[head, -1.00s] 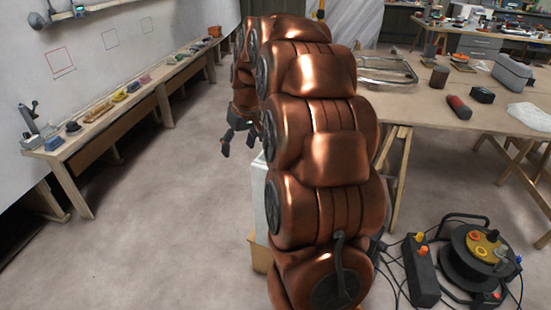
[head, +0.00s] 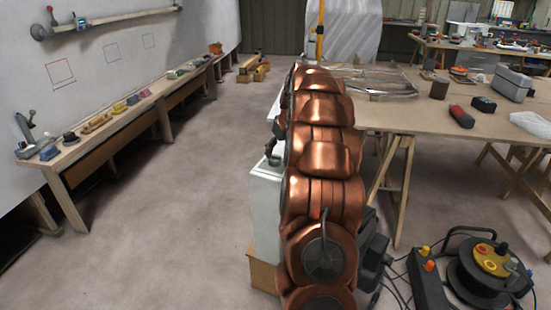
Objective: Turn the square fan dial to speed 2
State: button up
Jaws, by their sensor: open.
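I cannot make out the square fan dial in the head view. A white box-like unit (head: 265,212) stands on a light wooden block (head: 262,274), just left of my copper arm. My arm hides its right part. I cannot tell whether the dial is on it. My gripper (head: 272,153) shows only as a small dark part at the arm's left edge, by the top of the white unit. It is open. Most of it is hidden behind the arm, and I cannot tell whether it touches the unit.
A long wooden bench (head: 130,119) with small tools runs along the left wall. A trestle table (head: 410,116) stands on the right. A black cable reel (head: 487,270) and a power block (head: 428,285) with cables lie at lower right. The left floor is clear.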

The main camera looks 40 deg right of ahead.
aim_at(276, 156)
jog(key=x, duration=0.4)
jog(key=shift+w+f, duration=0.1)
jog(key=shift+f, duration=0.1)
jog(key=c, duration=1.1)
